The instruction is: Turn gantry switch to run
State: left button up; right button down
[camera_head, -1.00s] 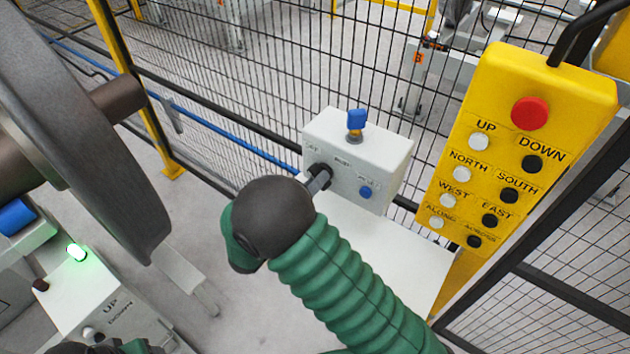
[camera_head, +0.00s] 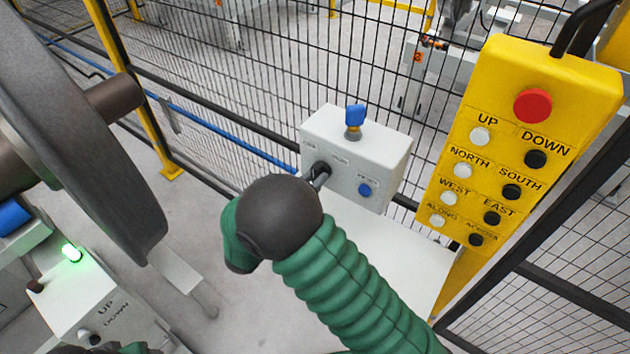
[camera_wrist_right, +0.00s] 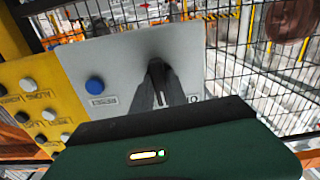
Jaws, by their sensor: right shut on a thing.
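The gantry switch is on the front left of a white control box (camera_head: 350,150). My right gripper (camera_head: 321,174) is at that switch, shut on its knob, and hides most of it. In the right wrist view the gripper's dark fingers (camera_wrist_right: 160,88) meet the box face (camera_wrist_right: 125,62) at the switch. I cannot make out the knob or which way it points. A blue button (camera_head: 364,189) sits right of the switch; in the right wrist view the blue button (camera_wrist_right: 95,86) is left of the fingers. My left gripper is not clearly in view.
A yellow pendant (camera_head: 525,130) with a red button and several direction buttons hangs at the right. A blue key-like part (camera_head: 355,116) stands on top of the box. Mesh fence is behind. A large wheel (camera_head: 85,130) and a panel with a lit green lamp (camera_head: 71,253) are at the left.

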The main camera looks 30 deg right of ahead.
jog(key=shift+a+f+m+b, duration=0.15)
jog(key=shift+m+b, duration=1.45)
jog(key=shift+m, duration=0.85)
jog(key=shift+a+f+m+b, duration=0.1)
jog(key=shift+m+b, duration=1.5)
jog(key=shift+m, duration=0.85)
jog(key=c, duration=1.4)
grip_release()
jog(key=shift+s+r, duration=0.1)
jog(key=shift+r, duration=0.05)
jog(key=shift+o, duration=0.4)
jog(key=shift+a+r, duration=0.1)
